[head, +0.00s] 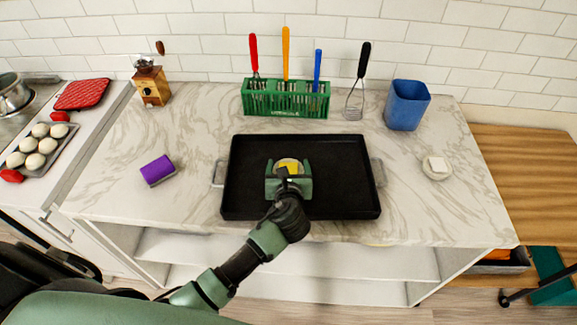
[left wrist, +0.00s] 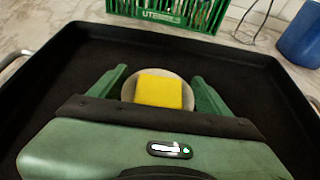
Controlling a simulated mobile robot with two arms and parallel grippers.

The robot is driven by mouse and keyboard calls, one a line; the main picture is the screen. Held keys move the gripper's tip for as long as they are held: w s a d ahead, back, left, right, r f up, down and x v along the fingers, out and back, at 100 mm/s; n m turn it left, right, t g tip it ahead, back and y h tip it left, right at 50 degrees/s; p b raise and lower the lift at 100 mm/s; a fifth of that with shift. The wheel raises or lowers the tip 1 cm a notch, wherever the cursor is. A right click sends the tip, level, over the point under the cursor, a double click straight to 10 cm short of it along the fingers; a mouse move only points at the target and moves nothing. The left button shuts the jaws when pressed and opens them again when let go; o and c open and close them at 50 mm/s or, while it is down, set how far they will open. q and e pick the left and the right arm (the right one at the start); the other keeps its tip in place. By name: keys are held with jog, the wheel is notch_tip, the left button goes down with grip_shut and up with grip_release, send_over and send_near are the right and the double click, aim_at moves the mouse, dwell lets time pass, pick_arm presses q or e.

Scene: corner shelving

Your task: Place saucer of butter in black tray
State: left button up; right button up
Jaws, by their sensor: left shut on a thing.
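The black tray (head: 345,185) lies on the marble counter, with a metal handle at each side. It also fills much of the left wrist view (left wrist: 65,75). My left gripper (head: 289,164) is over the middle of the tray, shut on a small pale saucer (head: 290,160) bearing a yellow block of butter (head: 288,168). In the left wrist view the saucer (left wrist: 128,91) sits level between the two green fingers, with the butter (left wrist: 160,92) on it. I cannot tell whether the saucer touches the tray floor. My right gripper is not in view.
A green utensil rack (head: 285,103) and a whisk (head: 355,100) stand behind the tray, a blue cup (head: 407,105) at back right. Another saucer with a white block (head: 437,167) sits right. A purple sponge (head: 158,170) and wooden grinder (head: 151,84) are left.

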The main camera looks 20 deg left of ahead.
pick_arm(q)
jog(key=o, duration=1.9)
jog(key=b+v, duration=0.1)
jog(key=v, duration=1.1)
jog(key=shift+r, duration=0.1)
